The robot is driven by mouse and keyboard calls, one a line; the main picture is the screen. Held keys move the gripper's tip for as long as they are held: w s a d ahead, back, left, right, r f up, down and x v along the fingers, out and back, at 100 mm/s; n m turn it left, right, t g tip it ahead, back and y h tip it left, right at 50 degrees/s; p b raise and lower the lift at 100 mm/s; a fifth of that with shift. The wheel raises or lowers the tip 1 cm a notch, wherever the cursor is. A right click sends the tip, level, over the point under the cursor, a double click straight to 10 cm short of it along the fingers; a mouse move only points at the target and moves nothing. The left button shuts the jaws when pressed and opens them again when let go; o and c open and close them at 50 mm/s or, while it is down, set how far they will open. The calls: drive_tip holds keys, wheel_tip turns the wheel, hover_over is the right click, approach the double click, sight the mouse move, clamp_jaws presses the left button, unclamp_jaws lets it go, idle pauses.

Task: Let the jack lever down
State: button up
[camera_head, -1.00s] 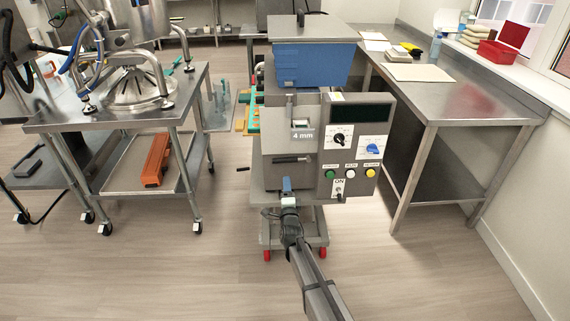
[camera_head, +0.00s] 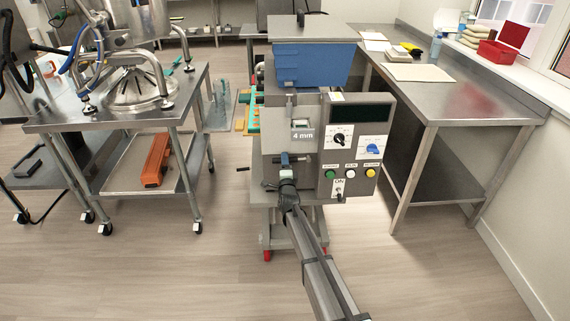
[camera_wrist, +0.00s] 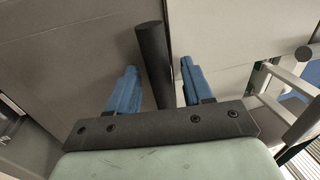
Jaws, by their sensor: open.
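The jack lever appears to be the short black bar (camera_wrist: 153,62) in the wrist view, standing between my two blue fingers with a small gap on each side. Its lower end is hidden behind my gripper's dark mounting plate. In the head view a dark horizontal handle (camera_head: 300,158) shows on the front of the grey depositor (camera_head: 283,138), partly covered by my gripper (camera_head: 285,160). My gripper also shows in the wrist view (camera_wrist: 155,85), open around the bar and not closed on it.
The depositor carries a blue hopper (camera_head: 312,67) and a control panel (camera_head: 352,150) to the right of my gripper. A steel cart (camera_head: 120,120) stands to the left and a steel table (camera_head: 455,95) to the right. Open floor lies in front.

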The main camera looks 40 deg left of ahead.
clamp_jaws()
idle(0.4)
